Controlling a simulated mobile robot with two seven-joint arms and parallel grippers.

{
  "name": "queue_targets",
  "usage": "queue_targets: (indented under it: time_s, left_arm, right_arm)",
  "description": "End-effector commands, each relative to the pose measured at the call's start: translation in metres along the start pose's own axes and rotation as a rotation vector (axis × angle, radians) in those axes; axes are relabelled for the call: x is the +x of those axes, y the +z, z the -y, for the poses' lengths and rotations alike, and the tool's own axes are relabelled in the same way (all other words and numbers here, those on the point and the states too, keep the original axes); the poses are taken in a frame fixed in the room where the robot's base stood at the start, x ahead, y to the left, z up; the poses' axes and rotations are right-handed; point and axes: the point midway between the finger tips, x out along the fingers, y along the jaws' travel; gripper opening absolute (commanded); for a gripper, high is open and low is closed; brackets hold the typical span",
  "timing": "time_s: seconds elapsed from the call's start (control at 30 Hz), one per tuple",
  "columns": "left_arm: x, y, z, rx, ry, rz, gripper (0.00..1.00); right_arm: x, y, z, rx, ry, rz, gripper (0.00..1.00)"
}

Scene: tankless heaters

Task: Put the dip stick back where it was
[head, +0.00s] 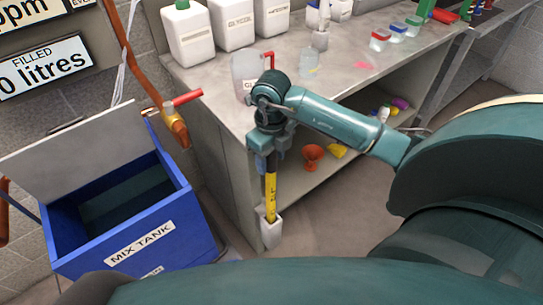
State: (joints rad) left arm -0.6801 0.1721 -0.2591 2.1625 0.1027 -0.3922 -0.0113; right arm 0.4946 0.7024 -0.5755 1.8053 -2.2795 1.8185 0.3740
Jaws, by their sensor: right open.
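The dip stick (270,196) is a yellow strip with dark markings. It stands upright with its lower end in a white holder (271,231) near the front corner of the bench. My right gripper (268,160) points down right at the top of the stick, with its jaws open. The stick's top end is hidden by the gripper, so I cannot tell whether the fingers touch it. My left gripper is not in view.
A blue mix tank (130,248) with its lid raised stands at the left. A pipe with a red-handled valve (178,101) is above it. The bench (214,88) bears white jugs (188,35) and a clear beaker (247,70). An orange funnel (312,156) is on the lower shelf.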

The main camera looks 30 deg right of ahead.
Motion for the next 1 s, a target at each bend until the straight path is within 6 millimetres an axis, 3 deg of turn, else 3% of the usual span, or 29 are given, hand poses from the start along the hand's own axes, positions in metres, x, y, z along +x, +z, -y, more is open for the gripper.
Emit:
queue_targets:
  time_s: [0.5, 0.6, 0.8, 0.9, 0.97, 1.0]
  left_arm:
    - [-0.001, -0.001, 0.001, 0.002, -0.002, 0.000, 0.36]
    - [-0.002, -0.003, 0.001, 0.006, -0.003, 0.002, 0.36]
    - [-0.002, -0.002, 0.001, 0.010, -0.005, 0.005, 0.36]
    - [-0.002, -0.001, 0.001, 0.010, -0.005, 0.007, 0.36]
    - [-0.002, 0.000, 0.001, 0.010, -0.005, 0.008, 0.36]
    - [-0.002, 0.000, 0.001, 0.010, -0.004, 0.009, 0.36]
  right_arm:
    - [-0.101, 0.001, 0.001, -0.001, -0.003, 0.006, 0.50]
    - [-0.112, 0.001, 0.001, 0.000, -0.003, 0.004, 0.50]
    - [-0.118, 0.000, -0.001, -0.003, 0.004, 0.001, 0.50]
    - [-0.107, -0.001, -0.021, -0.041, 0.086, 0.002, 0.50]
    - [-0.096, -0.004, -0.050, -0.089, 0.208, 0.007, 0.50]
    - [-0.088, -0.007, -0.077, -0.126, 0.326, 0.013, 0.50]
